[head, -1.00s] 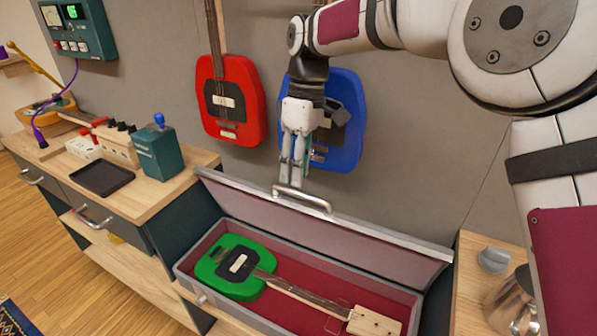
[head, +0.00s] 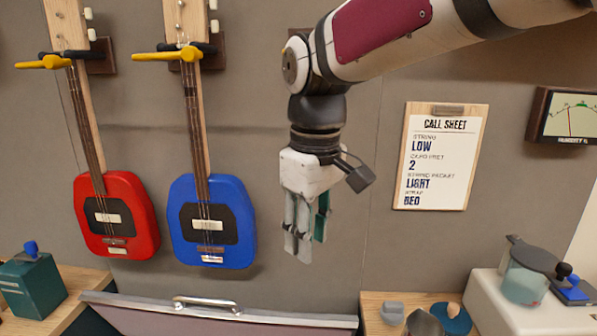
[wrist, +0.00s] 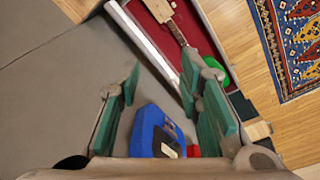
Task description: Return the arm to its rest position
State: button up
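My gripper (head: 304,250) hangs fingers-down in front of the grey wall, right of the blue guitar and above the case lid. In the wrist view, its green-padded fingers (wrist: 160,85) are spread apart with nothing held between them. My arm reaches in from the upper right of the head view and bends down at the wrist.
A red guitar (head: 128,232) and a blue guitar (head: 232,250) hang on the wall. The case lid (head: 270,322) is raised below. In the wrist view, the red-lined case (wrist: 200,28) holds a guitar, its neck showing. A call sheet (head: 440,160) hangs right.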

jog(key=s+d+m+t+p, duration=0.3)
jog(key=s+d+m, duration=0.6)
jog(key=s+d, duration=0.8)
jog(key=s+p, duration=0.2)
jog(key=s, duration=0.2)
jog(key=shift+d+r+m, duration=0.3)
jog(key=shift+d+r, duration=0.05)
jog(key=shift+d, duration=0.05)
dwell(0.5)
